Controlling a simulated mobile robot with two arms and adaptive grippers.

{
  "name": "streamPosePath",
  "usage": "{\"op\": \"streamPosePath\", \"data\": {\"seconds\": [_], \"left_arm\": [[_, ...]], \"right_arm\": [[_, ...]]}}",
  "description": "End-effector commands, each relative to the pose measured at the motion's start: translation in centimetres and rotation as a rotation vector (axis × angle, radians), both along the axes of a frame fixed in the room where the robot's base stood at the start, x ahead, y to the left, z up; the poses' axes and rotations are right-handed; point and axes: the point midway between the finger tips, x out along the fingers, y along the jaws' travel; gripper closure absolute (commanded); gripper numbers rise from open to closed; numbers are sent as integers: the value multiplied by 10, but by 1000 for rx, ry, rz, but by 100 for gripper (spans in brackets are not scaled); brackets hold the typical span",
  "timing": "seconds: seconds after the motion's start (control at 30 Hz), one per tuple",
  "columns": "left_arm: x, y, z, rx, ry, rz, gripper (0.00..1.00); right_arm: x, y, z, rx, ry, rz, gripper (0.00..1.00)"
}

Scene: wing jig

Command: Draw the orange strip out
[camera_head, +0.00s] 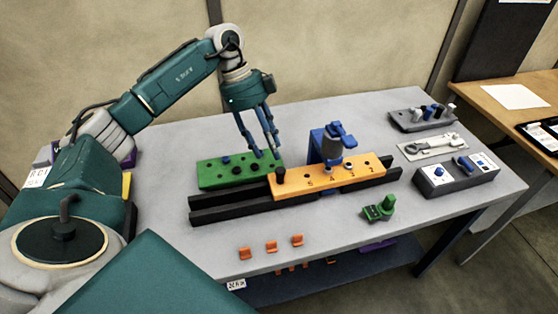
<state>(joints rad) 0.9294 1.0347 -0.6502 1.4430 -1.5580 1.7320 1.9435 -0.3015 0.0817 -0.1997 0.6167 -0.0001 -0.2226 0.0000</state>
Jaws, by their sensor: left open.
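The orange strip (345,176) is a long flat bar with holes and markings. It lies in the black rail (235,208), toward its right part, and the rail's left part is bare. A dark knob (280,175) stands at the strip's left end. A blue clamp (333,143) with a grey cylinder stands at the strip's middle, on its far side. My left gripper (267,155) points down over the right end of the green block (222,172), behind the strip's left end. It is open, and I see nothing between its fingers. My right gripper is not in view.
Several small orange pieces (271,246) lie near the table's front edge. A green piece with a knob (379,209) sits in front of the rail. A grey switch box (455,175), a wrench tray (430,146) and a dark holder (421,118) stand at the right. The grey tabletop (330,233) is clear at front centre.

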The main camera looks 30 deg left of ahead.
Motion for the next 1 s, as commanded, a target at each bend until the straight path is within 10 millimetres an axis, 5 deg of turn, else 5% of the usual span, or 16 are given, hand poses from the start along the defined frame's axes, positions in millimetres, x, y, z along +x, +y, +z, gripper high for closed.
{"op": "streamPosePath", "data": {"seconds": [0.2, 0.5, 0.77, 1.0], "left_arm": [[0, -17, -37, -1, 4, -2, 58], [2, -26, -62, 0, 0, 0, 58], [2, -27, -63, 0, -1, -1, 58], [3, -27, -63, -1, -1, -1, 100]], "right_arm": [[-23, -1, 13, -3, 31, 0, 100], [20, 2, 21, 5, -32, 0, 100], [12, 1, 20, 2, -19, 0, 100], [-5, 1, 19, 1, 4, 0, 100]]}}
